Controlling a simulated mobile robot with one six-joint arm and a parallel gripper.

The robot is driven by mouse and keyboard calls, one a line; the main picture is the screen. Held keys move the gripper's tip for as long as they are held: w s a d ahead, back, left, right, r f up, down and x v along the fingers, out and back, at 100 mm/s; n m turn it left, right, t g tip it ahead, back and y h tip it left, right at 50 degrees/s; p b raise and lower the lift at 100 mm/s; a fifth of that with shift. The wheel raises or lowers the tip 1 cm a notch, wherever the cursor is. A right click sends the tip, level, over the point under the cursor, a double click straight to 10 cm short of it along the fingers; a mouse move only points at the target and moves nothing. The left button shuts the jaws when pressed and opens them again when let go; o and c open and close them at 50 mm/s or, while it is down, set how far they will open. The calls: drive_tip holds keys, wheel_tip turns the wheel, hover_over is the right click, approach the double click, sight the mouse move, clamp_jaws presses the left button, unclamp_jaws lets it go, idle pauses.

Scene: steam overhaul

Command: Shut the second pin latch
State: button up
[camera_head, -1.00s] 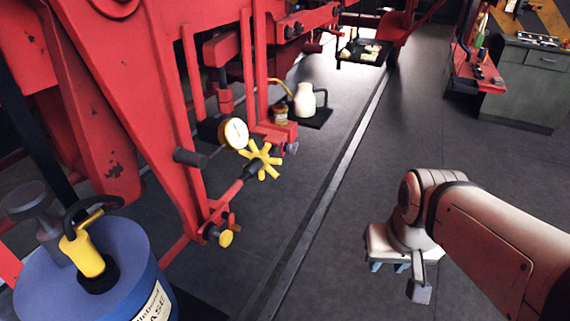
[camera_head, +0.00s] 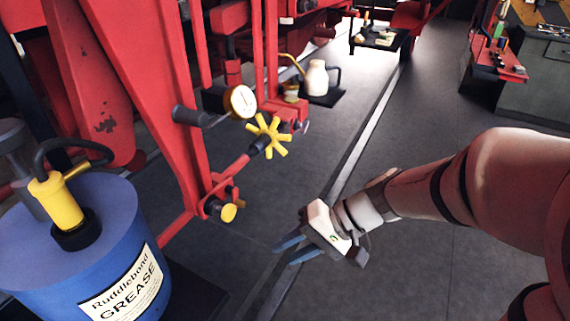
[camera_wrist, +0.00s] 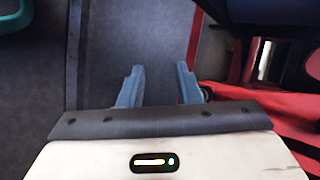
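A yellow round knob (camera_head: 228,212) sits at the foot of the red frame (camera_head: 165,110) in the head view; it may belong to a pin latch, but I cannot tell which one. Above it a yellow star-shaped handwheel (camera_head: 268,136) sticks out on a red rod, beside a round white-faced gauge (camera_head: 241,101). My gripper (camera_head: 283,252) is to the right of and below the yellow knob, apart from it, with blue fingers pointing left. In the wrist view the two fingers (camera_wrist: 160,75) are spread with nothing between them. No latch can be made out clearly there.
A blue grease drum (camera_head: 60,270) with a yellow-handled pump stands at the lower left. A cream can (camera_head: 316,78) stands on a dark tray behind the handwheel. A rail (camera_head: 345,170) runs along the floor. The floor on the right is clear up to a workbench (camera_head: 545,90).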

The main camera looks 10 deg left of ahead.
drive_tip(key=w+a+f+m+t+y+b, duration=0.2)
drive_tip(key=w+a+f+t+y+b, duration=0.1)
drive_tip(key=w+a+f+y+b, duration=0.4)
drive_tip(key=m+t, duration=0.3)
drive_tip(key=t, duration=0.2)
approach(239, 200)
drive_tip(key=a, duration=0.2)
drive_tip(key=p+x, duration=0.2)
drive_tip(key=x, duration=0.4)
drive_tip(key=shift+w+f, duration=0.35)
drive_tip(key=shift+f, duration=0.1)
drive_tip(key=shift+d, duration=0.15)
drive_tip(key=shift+c, duration=0.3)
clamp_jaws()
